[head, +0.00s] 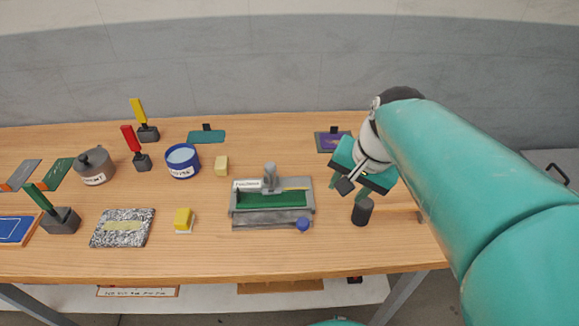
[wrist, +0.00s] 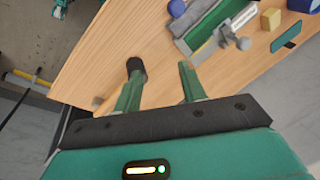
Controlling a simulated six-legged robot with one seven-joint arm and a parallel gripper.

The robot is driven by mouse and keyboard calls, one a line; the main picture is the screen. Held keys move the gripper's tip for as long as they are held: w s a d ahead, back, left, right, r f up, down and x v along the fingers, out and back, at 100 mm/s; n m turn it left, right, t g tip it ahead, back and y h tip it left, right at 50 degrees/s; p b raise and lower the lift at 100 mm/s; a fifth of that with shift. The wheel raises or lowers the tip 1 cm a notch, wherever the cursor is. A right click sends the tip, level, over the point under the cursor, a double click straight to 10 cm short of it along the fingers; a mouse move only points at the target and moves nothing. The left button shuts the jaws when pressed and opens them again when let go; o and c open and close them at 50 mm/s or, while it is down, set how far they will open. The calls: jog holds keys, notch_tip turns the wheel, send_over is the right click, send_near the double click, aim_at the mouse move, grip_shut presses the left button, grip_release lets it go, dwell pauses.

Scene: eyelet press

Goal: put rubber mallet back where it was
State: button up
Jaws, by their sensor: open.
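The rubber mallet (head: 363,212) lies at the right end of the wooden table, its dark head to the left and its pale wooden handle pointing right. In the wrist view the dark mallet head (wrist: 137,66) shows at the tip of the left finger, and most of the handle is hidden. My gripper (head: 348,189) is open, above the table just behind and left of the mallet head. In the wrist view the gripper (wrist: 159,72) has bare table between its fingers and holds nothing. I cannot tell whether a finger touches the mallet.
The grey-green eyelet press (head: 272,218) stands left of the mallet, with a blue knob (head: 303,224) at its front. A blue tin (head: 182,166) and yellow blocks are further left. Table is bare between press and mallet.

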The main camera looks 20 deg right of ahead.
jog(key=s+a+r+n+t, duration=0.1)
jog(key=s+a+n+t, duration=0.1)
jog(key=a+n, duration=0.7)
jog(key=shift+s+a+r+h, duration=0.25)
jog(key=shift+s+a+h, duration=0.15)
jog(key=shift+s+a, duration=0.1)
